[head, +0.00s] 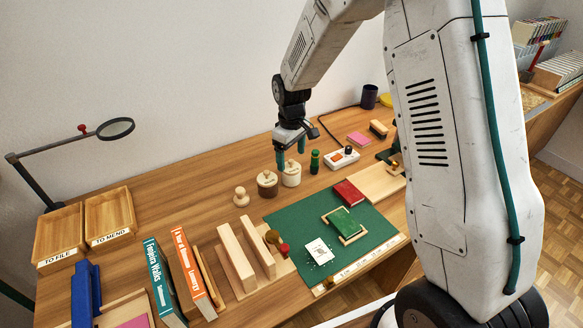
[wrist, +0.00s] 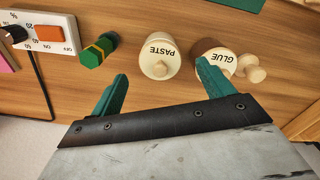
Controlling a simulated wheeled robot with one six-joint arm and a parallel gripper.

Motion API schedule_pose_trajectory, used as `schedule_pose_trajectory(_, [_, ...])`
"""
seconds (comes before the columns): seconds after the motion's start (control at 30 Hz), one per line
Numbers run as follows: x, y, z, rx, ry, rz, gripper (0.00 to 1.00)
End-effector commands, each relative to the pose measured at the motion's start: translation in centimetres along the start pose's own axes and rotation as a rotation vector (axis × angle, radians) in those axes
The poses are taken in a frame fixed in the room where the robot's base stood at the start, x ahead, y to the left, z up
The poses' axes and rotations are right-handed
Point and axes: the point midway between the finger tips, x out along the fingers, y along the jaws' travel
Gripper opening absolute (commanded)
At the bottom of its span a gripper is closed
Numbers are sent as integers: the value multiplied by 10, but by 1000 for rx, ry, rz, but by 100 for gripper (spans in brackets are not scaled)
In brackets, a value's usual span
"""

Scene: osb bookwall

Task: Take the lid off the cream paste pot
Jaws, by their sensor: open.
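The cream paste pot (head: 291,176) stands on the wooden bench near the wall, and in the wrist view it is the round cream pot (wrist: 158,48) marked PASTE. Its pale lid appears to be on, with a small round knob (wrist: 160,69) on top. My gripper (head: 291,157) points down above the pot, open and empty. In the wrist view, my gripper's green fingers (wrist: 163,78) are spread, with the pot between and beyond their tips. I see no contact with the lid.
The brown glue pot (head: 267,186) stands close beside the paste pot, and a small wooden knobbed piece (head: 241,198) is past it. A green mat (head: 290,215) lies in front.

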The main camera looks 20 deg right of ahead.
Motion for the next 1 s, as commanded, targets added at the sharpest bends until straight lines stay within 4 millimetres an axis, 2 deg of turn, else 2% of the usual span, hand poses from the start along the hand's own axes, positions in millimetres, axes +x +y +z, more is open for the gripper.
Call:
schedule_pose_trajectory(0.03, [10,0,-1,0,-3,-2,80])
schedule_pose_trajectory(0.17, [26,0,-1,0,-2,-1,80])
schedule_pose_trajectory(0.4, [28,0,-1,-1,0,0,80])
schedule_pose_trajectory(0.57, [28,0,-1,-1,0,0,36])
schedule_pose_trajectory(0.6, [28,0,-1,-1,0,0,33])
schedule_pose_trajectory(1.0, [27,0,-1,0,0,0,32])
